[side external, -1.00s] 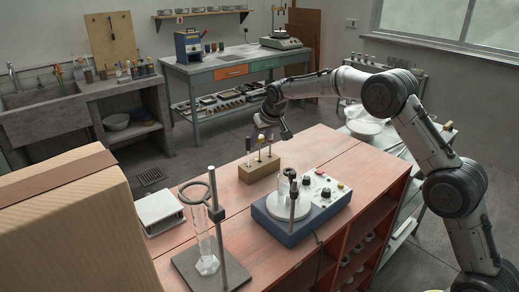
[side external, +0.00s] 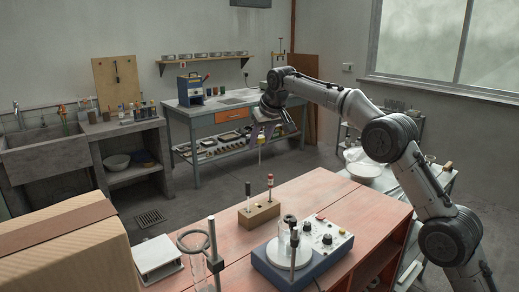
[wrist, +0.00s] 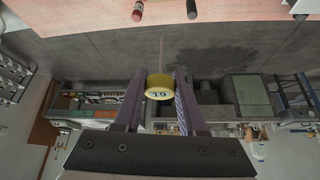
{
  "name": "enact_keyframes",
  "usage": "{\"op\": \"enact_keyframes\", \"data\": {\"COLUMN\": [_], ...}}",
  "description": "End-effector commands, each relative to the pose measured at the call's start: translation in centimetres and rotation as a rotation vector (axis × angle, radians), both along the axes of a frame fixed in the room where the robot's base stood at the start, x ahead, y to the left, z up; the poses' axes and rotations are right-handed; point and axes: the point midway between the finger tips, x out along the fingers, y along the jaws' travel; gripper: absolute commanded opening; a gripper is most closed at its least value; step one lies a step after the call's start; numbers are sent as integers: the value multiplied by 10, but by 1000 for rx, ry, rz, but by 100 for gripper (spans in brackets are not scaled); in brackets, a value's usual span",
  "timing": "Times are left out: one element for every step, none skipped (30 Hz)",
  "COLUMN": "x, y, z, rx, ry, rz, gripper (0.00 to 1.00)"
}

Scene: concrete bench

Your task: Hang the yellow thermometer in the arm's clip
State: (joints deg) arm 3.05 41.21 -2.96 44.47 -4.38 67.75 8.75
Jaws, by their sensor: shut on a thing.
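My gripper (side external: 263,132) is raised above the bench, shut on the yellow thermometer (side external: 260,152). The thermometer hangs upright, its thin stem pointing down, clear of the wooden block (side external: 259,216). In the wrist view its round yellow numbered cap (wrist: 159,88) sits between the two purple fingers (wrist: 160,80). A black-capped thermometer (side external: 248,188) and a red-capped one (side external: 270,181) stand in the block. To the right, a blue hotplate (side external: 285,268) carries a glass beaker (side external: 284,240) beside an upright metal rod (side external: 294,245). The arm's clip is too small to make out clearly.
A ring stand (side external: 213,250) with a glass cylinder (side external: 197,270) stands at the left front. A white flat device (side external: 158,256) and a large cardboard box (side external: 70,250) lie further left. The bench (side external: 325,195) behind the hotplate is clear.

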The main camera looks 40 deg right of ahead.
Motion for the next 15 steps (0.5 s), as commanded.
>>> {"op": "enact_keyframes", "data": {"x": [1,0,0,0,0,0,0,1,1,1,1,1,0,1,0], "y": [0,0,0,0,0,0,0,0,0,0,0,0,0,0,0], "z": [3,4,6,8,10,12,13,15,17,19,21,23,24,26,27], "rx": [0,0,0,0,0,0,0,0,0,0,0,0,0,0,0], "ry": [-1,-1,-1,-1,-2,-2,-1,-1,-2,-1,-2,-2,-1,-1,-1], "rz": [0,0,0,0,0,0,0,0,0,0,0,0,0,0,0], "gripper": [0,0,0,0,0,0,0,0,0,0,0,0,0,0,0]}}
